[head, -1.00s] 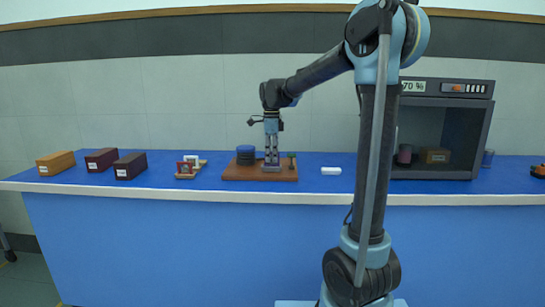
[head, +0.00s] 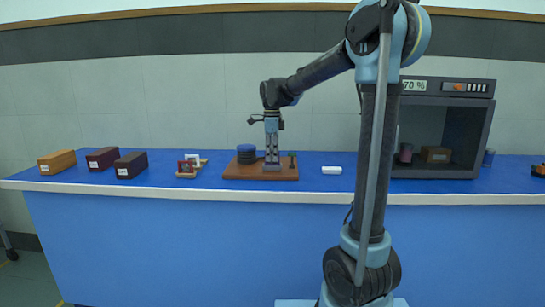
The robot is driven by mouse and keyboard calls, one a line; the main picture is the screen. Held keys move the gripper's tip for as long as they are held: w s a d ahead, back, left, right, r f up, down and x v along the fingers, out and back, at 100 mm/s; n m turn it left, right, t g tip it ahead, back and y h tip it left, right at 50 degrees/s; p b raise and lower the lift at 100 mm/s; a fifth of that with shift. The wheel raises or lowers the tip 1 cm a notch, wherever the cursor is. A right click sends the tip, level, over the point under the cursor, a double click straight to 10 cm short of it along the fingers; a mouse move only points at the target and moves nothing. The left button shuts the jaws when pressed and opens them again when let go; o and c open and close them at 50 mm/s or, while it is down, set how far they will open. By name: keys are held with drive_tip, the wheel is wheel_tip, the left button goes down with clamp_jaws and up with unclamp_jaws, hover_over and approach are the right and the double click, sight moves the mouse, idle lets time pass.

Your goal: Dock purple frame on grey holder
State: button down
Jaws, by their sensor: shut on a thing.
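My gripper (head: 272,160) points straight down over the brown wooden board (head: 232,173) on the blue bench. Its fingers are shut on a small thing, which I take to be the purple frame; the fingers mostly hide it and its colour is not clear. The grey holder (head: 272,168) is a low piece on the board directly below the fingertips. At this size I cannot tell whether the held frame touches the holder or is seated in it.
On the board, a dark blue round stack (head: 246,154) stands left of my gripper and a small dark green post (head: 292,159) right. A tray (head: 185,175) with red and white frames, several boxes (head: 131,166), a white block (head: 331,170) and a grey cabinet (head: 440,130) share the bench.

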drive_tip(key=shift+f, duration=0.5)
idle(0.4)
drive_tip(key=c, duration=1.9)
unclamp_jaws()
drive_tip(key=shift+r, duration=5.5)
